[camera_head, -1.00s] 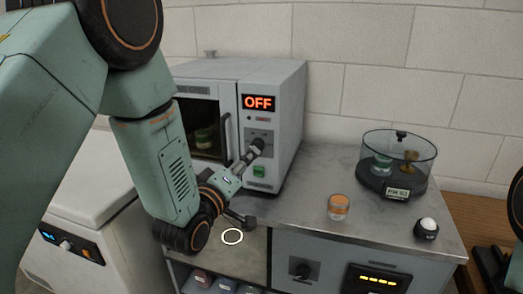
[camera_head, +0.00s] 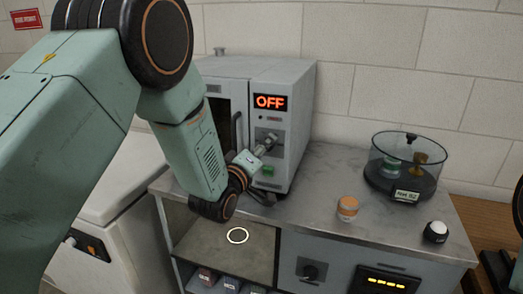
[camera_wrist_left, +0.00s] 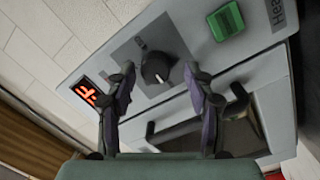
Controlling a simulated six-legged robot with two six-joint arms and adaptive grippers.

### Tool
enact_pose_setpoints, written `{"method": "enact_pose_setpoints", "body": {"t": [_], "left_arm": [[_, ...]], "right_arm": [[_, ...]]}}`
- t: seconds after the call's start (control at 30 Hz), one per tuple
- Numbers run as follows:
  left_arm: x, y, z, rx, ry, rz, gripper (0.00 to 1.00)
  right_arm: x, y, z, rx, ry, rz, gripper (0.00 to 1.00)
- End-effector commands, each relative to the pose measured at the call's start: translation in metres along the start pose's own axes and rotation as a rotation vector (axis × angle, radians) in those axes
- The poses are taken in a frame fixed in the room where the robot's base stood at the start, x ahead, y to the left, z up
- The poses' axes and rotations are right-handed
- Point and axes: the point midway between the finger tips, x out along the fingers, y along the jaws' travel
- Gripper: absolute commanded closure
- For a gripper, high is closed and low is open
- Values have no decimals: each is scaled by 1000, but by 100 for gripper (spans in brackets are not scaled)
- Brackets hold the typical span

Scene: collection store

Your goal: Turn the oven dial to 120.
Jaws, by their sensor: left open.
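The grey oven (camera_head: 285,130) stands on the metal counter, its red display (camera_head: 270,102) reading OFF. In the left wrist view the black dial (camera_wrist_left: 157,67) sits on a grey plate, between the display (camera_wrist_left: 85,92) and a green switch (camera_wrist_left: 226,21). My left gripper (camera_head: 267,143) is in front of the dial, hiding it in the head view. In the left wrist view the left gripper (camera_wrist_left: 160,68) is open, one finger on each side of the dial. Contact cannot be told. My right gripper is not in view.
An orange-lidded jar (camera_head: 347,208), a round clear-covered scale (camera_head: 403,170) and a white-topped black knob (camera_head: 435,231) are on the counter to the right. A white ring (camera_head: 237,235) is below my left wrist. A white chest (camera_head: 110,185) stands at the left.

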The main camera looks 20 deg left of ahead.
Motion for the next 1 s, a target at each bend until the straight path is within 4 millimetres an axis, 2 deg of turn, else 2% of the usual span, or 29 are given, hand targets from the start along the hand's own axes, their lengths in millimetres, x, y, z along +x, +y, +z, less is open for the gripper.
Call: {"method": "enact_pose_setpoints", "body": {"t": [0.07, 0.67, 1.0], "left_arm": [[0, 0, 0, 1, -1, 1, 48], [0, 0, 0, 0, 1, 0, 99], [0, 0, 0, 47, -3, -3, 100]], "right_arm": [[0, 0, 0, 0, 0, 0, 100], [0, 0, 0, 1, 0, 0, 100], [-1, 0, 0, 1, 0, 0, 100]]}}
